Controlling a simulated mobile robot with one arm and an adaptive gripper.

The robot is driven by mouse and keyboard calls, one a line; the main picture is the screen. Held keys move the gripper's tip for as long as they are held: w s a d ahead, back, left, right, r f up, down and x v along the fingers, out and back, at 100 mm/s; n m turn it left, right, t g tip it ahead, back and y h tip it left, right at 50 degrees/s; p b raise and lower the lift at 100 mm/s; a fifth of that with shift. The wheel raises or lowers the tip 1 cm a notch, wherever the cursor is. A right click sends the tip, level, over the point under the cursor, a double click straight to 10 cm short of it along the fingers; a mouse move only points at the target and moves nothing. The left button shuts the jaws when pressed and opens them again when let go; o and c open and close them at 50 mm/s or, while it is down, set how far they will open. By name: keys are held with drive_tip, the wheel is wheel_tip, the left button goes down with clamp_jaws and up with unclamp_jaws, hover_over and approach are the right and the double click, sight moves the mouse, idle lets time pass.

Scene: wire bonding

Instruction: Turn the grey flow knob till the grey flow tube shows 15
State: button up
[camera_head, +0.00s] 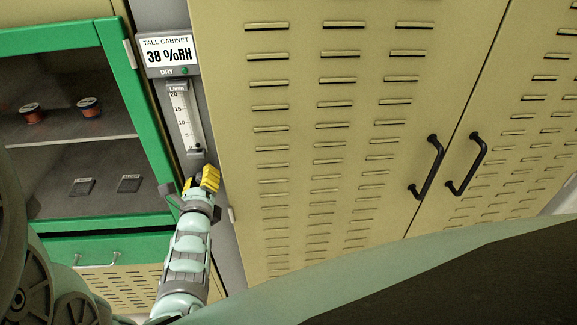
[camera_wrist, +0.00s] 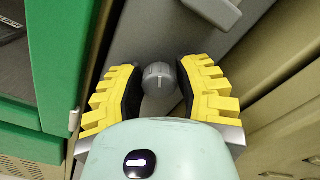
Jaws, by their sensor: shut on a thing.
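The grey flow knob (camera_wrist: 158,78) is a small round knob with a pale pointer line on its face, on a grey panel strip. My gripper (camera_wrist: 160,88) has its yellow-ridged fingers on either side of the knob and is shut on it. In the head view my gripper (camera_head: 202,180) is just below the flow tube and hides the knob. The grey flow tube (camera_head: 183,118) is an upright scale marked in L/min, up to 20. A small dark float seems to sit near its bottom, well below the 15 mark.
A display (camera_head: 168,54) above the tube reads 38 %RH, DRY, with a green light. At left is a green-framed glass cabinet (camera_head: 130,95) with small parts on shelves. At right are tan louvred doors (camera_head: 300,120) with black handles (camera_head: 428,168).

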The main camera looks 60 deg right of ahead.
clamp_jaws()
